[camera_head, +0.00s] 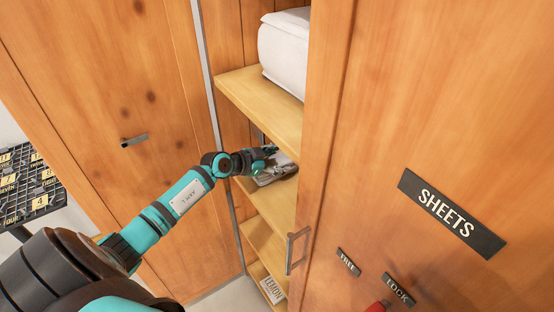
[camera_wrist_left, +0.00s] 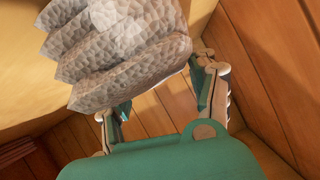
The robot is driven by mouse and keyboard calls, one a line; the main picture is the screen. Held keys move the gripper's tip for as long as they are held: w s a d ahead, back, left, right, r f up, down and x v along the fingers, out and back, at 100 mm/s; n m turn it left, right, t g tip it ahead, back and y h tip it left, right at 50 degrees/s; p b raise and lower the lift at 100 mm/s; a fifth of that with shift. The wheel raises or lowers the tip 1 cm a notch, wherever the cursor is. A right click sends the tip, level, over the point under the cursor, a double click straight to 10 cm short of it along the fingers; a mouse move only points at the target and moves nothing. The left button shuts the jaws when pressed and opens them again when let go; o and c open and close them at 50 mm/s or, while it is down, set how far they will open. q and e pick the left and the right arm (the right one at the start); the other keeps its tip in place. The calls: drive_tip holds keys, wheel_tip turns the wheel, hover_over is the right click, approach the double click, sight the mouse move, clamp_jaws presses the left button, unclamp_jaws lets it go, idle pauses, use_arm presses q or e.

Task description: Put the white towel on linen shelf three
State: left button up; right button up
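A pale grey-white folded towel (camera_head: 276,175) with a dimpled weave lies on a middle shelf (camera_head: 267,203) of the open cabinet section. In the left wrist view the towel (camera_wrist_left: 125,45) fills the upper middle as a stack of rounded folds. My left gripper (camera_head: 268,151) is inside the cabinet, right at the towel. In the wrist view its two fingers (camera_wrist_left: 157,88) are spread wide apart, with wood panels visible between them. The towel is beside and beyond the fingers; whether they touch it I cannot tell.
A bulky white folded item (camera_head: 284,52) sits on the shelf above (camera_head: 262,103). A box marked LEMON (camera_head: 272,291) is at the bottom. A door with a SHEETS sign (camera_head: 450,214) stands right of the narrow opening. A board with number tags (camera_head: 30,185) is at far left.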

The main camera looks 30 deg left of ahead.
use_arm(q)
drive_tip(key=o, duration=0.3)
drive_tip(key=v, duration=1.2)
drive_tip(key=shift+a, duration=0.1)
